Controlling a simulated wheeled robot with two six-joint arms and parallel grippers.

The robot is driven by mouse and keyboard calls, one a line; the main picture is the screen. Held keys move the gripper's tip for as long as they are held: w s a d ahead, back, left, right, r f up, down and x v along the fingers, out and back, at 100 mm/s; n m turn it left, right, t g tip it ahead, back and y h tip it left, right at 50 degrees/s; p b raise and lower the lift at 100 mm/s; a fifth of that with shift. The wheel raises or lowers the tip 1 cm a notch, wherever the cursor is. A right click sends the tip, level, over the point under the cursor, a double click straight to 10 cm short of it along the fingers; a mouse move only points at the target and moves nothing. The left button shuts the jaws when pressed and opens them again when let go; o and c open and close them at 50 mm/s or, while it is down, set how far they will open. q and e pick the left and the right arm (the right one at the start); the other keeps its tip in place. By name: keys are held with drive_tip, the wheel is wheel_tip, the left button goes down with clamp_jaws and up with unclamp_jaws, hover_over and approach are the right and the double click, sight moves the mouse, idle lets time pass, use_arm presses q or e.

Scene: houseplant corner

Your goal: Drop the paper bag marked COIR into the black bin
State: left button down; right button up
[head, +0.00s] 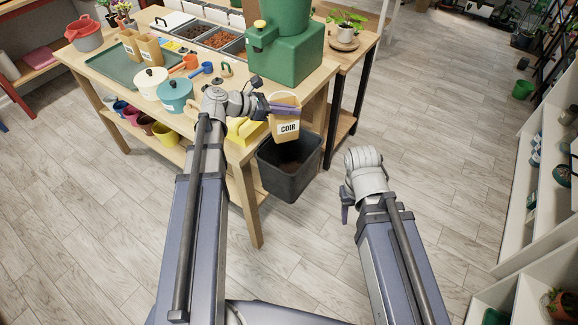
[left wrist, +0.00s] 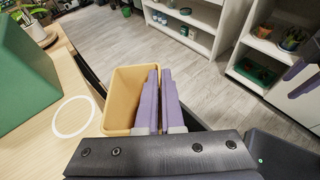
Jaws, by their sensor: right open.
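The tan paper bag marked COIR (head: 285,126) hangs upright at the table's right edge, above the black bin (head: 291,183). My left gripper (head: 284,108) is shut on the bag's upper part. In the left wrist view the open-topped bag (left wrist: 124,90) shows beside the close-set purple fingers (left wrist: 160,100), which pinch its right wall. The bin stands on the floor against the table, open at the top, with a dark inside; the bag hides part of its back rim. My right gripper (head: 345,211) is open and empty, over the floor right of the bin.
A green dispenser (head: 289,52) stands on the table (head: 143,90) just behind the bag. A teal pot (head: 175,92), a white pot and two more paper bags (head: 149,47) stand further left. The floor (head: 433,120) to the right is clear up to white shelves.

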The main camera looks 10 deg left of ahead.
sight(274, 122)
use_arm(q)
drive_tip(key=shift+f+b, duration=2.75)
drive_tip(key=shift+f, duration=0.2)
drive_tip(key=shift+r, duration=0.1)
drive_tip(key=c, duration=1)
unclamp_jaws()
drive_tip(key=p+v, duration=0.2)
drive_tip(key=v, duration=0.4)
drive_tip(key=shift+s+a+r+p, duration=0.1)
drive_tip(key=shift+a+p, duration=0.05)
drive_tip(key=shift+p, duration=0.25)
drive_tip(key=shift+s+a+r, duration=0.2)
drive_tip(key=shift+s+a, duration=0.2)
drive_tip(key=shift+a, duration=0.15)
